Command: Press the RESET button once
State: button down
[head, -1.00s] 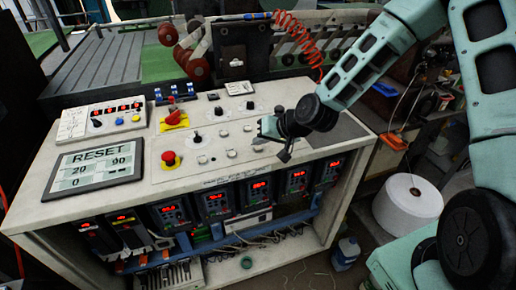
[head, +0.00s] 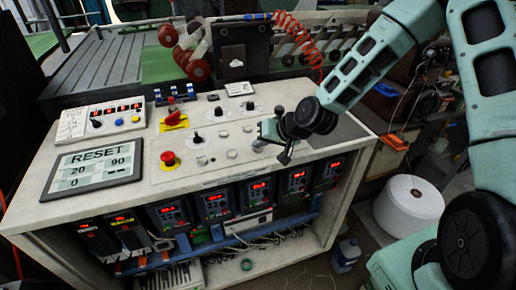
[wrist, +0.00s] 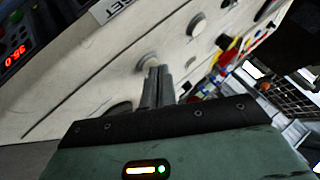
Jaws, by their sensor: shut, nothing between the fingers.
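A pale round button (wrist: 148,62) on the control panel is right at the tips of my gripper (wrist: 155,72) in the wrist view. My gripper is shut and empty, and its fingertips overlap the button's lower edge. I cannot tell whether they touch it or press it in. A white label (wrist: 115,10) ending in "SET" is partly visible at the top of the wrist view. In the head view my gripper (head: 262,141) is low over the right part of the panel.
A red emergency button (head: 168,158), a red switch on yellow (head: 173,119) and several knobs and pale buttons share the panel. Drives with red displays (head: 213,205) line the bench front below. A coiled red hose (head: 300,40) hangs behind.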

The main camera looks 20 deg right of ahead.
aim_at(261, 150)
dwell(0.5)
jog(key=shift+r+p, duration=0.65)
jog(key=shift+r, duration=0.1)
notch_tip(261, 150, up, 5)
jog(key=p, duration=0.4)
dwell(0.7)
